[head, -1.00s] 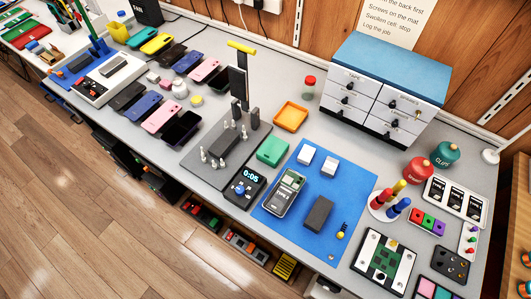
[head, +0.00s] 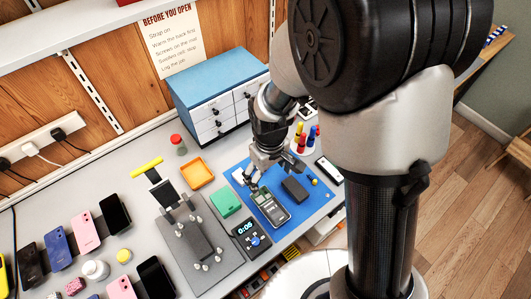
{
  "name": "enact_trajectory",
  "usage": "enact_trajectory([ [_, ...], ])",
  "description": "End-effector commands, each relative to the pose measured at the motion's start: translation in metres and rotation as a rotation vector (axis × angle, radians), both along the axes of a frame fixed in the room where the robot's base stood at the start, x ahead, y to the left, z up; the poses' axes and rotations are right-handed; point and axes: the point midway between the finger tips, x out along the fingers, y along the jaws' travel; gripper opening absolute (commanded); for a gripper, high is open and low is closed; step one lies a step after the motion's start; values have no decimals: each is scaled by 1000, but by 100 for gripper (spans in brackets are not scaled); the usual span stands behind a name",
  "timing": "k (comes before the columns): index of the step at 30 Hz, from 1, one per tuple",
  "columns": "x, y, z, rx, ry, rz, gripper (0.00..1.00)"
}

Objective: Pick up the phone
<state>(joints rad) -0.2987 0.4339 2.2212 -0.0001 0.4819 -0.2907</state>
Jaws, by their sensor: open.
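A phone with its inside showing (head: 270,207) lies on the blue mat (head: 304,209), between the timer and a dark block. My gripper (head: 252,184) is open and hangs over the mat, just above the phone's far end in the picture. Its fingers look empty. I cannot tell how high they are above the phone. Other phones lie on the grey bench at the left, among them a pink phone (head: 84,232), a blue phone (head: 57,249) and a black phone (head: 115,214).
A timer (head: 251,237) and a green box (head: 226,202) sit left of the mat. A dark block (head: 295,189) lies right of the phone. A grey fixture plate (head: 197,242) with pegs stands further left. A blue-topped drawer cabinet (head: 217,92) stands behind. My arm hides the bench's right part.

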Motion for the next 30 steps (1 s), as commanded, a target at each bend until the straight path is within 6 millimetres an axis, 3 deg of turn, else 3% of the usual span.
enact_trajectory([
  [15, -1, 1, -103, -2, 7, 5, 82],
  [19, -1, 1, -119, -1, 5, 5, 82],
  [26, -1, 1, -130, -2, 5, 5, 82],
  [30, -4, 1, -148, -2, 7, 5, 82],
])
